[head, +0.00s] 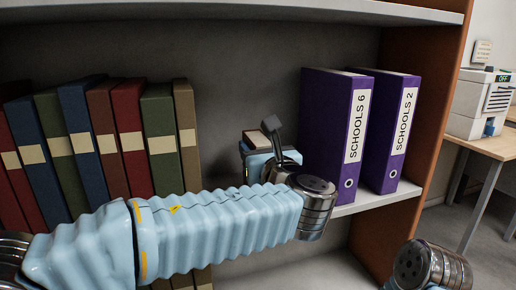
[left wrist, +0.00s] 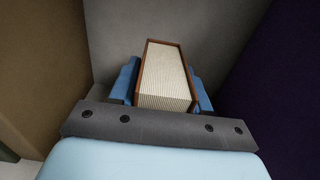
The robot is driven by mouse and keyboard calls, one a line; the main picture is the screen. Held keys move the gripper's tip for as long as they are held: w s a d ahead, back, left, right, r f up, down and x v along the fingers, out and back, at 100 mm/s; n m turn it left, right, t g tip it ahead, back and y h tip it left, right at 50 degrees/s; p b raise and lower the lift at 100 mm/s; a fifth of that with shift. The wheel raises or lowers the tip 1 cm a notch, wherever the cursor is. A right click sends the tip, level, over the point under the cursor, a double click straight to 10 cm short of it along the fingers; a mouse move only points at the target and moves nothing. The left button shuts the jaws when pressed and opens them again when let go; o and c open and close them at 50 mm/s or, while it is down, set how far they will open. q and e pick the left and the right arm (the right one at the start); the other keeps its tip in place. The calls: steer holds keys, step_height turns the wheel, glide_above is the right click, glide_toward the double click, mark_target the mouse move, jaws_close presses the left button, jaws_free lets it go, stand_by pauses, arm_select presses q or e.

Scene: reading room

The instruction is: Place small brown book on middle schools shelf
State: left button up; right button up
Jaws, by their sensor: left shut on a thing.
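The small brown book (left wrist: 166,78) is in the left wrist view, with its pale page edges facing the camera and thin brown covers around them. My left gripper (left wrist: 163,88) is shut on it, a blue finger on each side. In the head view the book (head: 255,138) shows only as a small top edge behind my left gripper (head: 262,150). My left gripper is in the gap of the shelf (head: 372,201) between the row of books and the purple binders. Whether the book touches the shelf board is hidden. Part of my right arm shows at the lower right; its gripper is out of view.
Purple binders marked SCHOOLS 6 (head: 331,125) and SCHOOLS 2 (head: 395,130) stand upright right of the gap. Several upright books, ending with a tan one (head: 186,130), stand left of it. A shelf board (head: 250,12) runs above. A printer (head: 480,104) stands beyond the bookcase.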

arm_select(q)
steer(key=o, duration=1.4)
